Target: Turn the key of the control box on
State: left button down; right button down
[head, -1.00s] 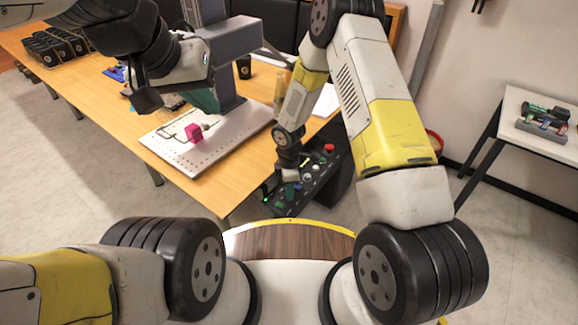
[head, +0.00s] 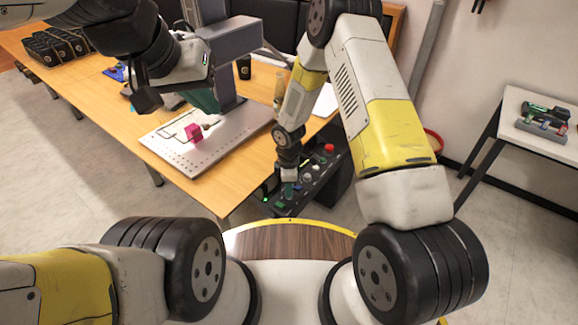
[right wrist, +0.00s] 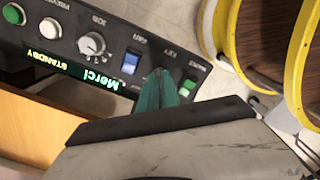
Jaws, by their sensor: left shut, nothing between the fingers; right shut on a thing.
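The control box (head: 318,190) is a black panel with knobs and buttons, hanging by the table's front edge. It also shows in the right wrist view (right wrist: 60,92), with a lit display (right wrist: 72,70) reading STANDBY. My right gripper (head: 289,188) is at the panel. In the right wrist view its green fingers (right wrist: 157,92) are shut at the spot labelled KEY, between the blue light switch and a green button. The key itself is hidden by the fingers.
A white perforated plate (head: 178,162) with a magenta block (head: 194,134) lies on the wooden table (head: 222,190). The grey marker column (head: 222,60) stands behind it. A red button (head: 329,148) is at the box's far end. A side table (head: 540,135) stands at right.

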jog(key=m, duration=1.2)
jog(key=shift+m, duration=2.2)
jog(key=shift+w, duration=0.1)
jog(key=c, duration=1.6)
grip_release()
